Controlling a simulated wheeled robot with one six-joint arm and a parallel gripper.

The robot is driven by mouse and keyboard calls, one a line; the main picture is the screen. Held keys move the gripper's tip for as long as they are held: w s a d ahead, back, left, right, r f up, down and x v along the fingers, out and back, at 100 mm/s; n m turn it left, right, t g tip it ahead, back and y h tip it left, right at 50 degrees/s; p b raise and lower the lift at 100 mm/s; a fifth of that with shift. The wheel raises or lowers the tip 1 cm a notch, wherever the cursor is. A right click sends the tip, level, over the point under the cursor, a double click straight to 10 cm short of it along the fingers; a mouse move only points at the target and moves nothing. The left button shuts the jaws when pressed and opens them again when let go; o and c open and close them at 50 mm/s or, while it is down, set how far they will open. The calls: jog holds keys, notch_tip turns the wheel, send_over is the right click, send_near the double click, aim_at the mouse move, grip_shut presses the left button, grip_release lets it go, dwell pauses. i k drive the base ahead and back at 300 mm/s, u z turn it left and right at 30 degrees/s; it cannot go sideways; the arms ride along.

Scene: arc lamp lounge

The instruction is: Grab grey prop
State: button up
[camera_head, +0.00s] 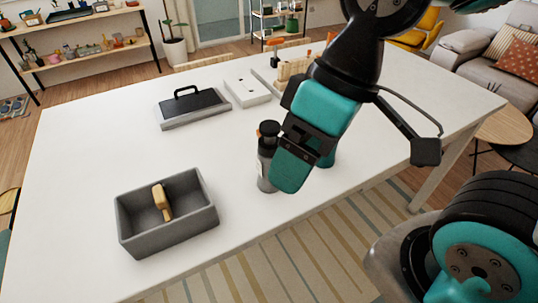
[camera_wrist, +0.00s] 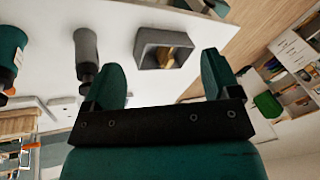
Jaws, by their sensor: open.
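A grey cylindrical prop (camera_head: 266,172) with a dark cap stands upright on the white table (camera_head: 90,150), near its middle. It also shows in the wrist view as a grey cylinder (camera_wrist: 86,45), left of the left finger. My gripper (camera_head: 292,172) is just right of the prop in the head view, overlapping its edge; I cannot tell if they touch. In the wrist view my gripper (camera_wrist: 162,72) has its fingers wide apart with nothing between them at the tips.
A grey open bin (camera_head: 190,230) holding a wooden-handled item (camera_head: 161,198) stands front left. A dark-topped handled block (camera_head: 193,105), a white box (camera_head: 247,88) and a wooden rack (camera_head: 293,67) with orange-handled tools are farther back. The table's left part is clear.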

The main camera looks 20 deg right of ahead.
aim_at(269, 129)
jog(key=z, duration=1.5)
jog(key=k, duration=0.8)
jog(key=u, duration=1.1)
jog(key=i, duration=0.5)
